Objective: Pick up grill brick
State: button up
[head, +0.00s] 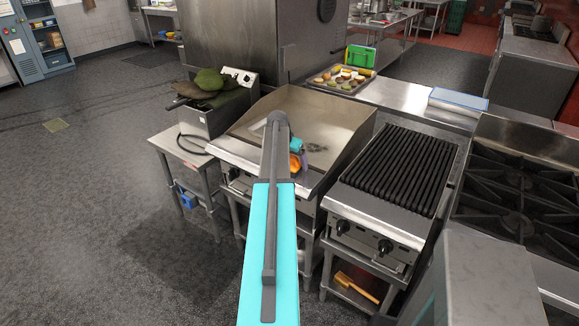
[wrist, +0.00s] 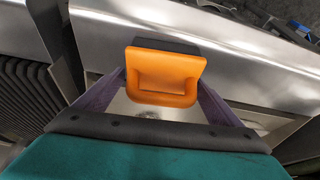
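The grill brick, with an orange handle (wrist: 165,78) and a dark block edge behind it, is in the middle of the wrist view. In the head view its orange part (head: 295,162) shows at the front of the flat steel griddle (head: 322,115), partly hidden by my arm. My gripper (wrist: 163,92) is open, with one purple finger on each side of the orange handle. The fingertips are close to the handle's sides. I cannot tell whether they touch it. In the head view my gripper (head: 301,164) is mostly hidden behind my arm.
A ridged black grill (head: 402,168) stands right of the griddle, with a burner range (head: 520,190) beyond. A fryer (head: 215,112) with dark green mitts (head: 208,80) stands left. A food tray (head: 342,79) sits behind. The floor at left is clear.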

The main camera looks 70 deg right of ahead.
aim_at(291, 161)
jog(key=c, duration=1)
jog(key=shift+r, duration=0.15)
jog(key=shift+r+b, duration=0.95)
jog(key=shift+r, duration=0.5)
jog(key=a+b, duration=0.1)
jog(key=a, duration=0.4)
jog(key=a+r+b, duration=0.1)
jog(key=a+b, duration=0.1)
jog(key=a, duration=0.3)
jog(key=a+r+b, duration=0.1)
jog(key=a, duration=0.5)
jog(key=shift+s, duration=0.25)
jog(key=shift+f, duration=0.1)
